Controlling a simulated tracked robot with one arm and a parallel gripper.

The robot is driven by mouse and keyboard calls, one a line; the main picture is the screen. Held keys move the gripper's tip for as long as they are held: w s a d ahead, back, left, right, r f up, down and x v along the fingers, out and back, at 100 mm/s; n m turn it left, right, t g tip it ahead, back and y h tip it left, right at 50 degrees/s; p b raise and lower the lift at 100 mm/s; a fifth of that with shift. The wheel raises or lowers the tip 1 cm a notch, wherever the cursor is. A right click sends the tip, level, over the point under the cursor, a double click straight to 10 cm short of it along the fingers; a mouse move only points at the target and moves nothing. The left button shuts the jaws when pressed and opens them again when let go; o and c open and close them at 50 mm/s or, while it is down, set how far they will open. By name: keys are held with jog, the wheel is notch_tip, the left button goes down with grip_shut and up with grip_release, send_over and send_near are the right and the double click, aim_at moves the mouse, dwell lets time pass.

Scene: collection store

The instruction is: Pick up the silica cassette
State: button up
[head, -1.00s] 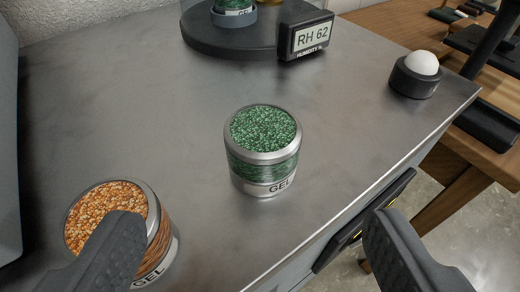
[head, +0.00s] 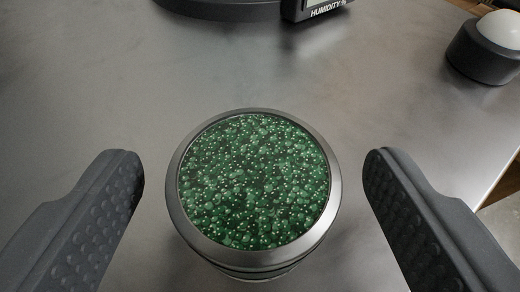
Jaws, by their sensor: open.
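A round silica cassette (head: 254,182) with green beads under a clear top and a metal rim stands upright on the grey metal top. It sits in the middle of the head view, near and large. My gripper (head: 254,172) is open, with one dark ribbed finger to the left of the cassette and one to the right. A gap shows between each finger and the rim, so neither appears to touch it. The lower side of the cassette and its label are mostly hidden below the rim.
The metal top (head: 90,85) is clear around the cassette. A humidity display (head: 318,8) and a dark round base (head: 215,8) stand at the back, cut by the picture edge. A white ball in a dark holder (head: 488,48) is at the back right, near the top's right edge.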

jog(key=shift+x, duration=0.95)
jog(key=c, duration=1.1)
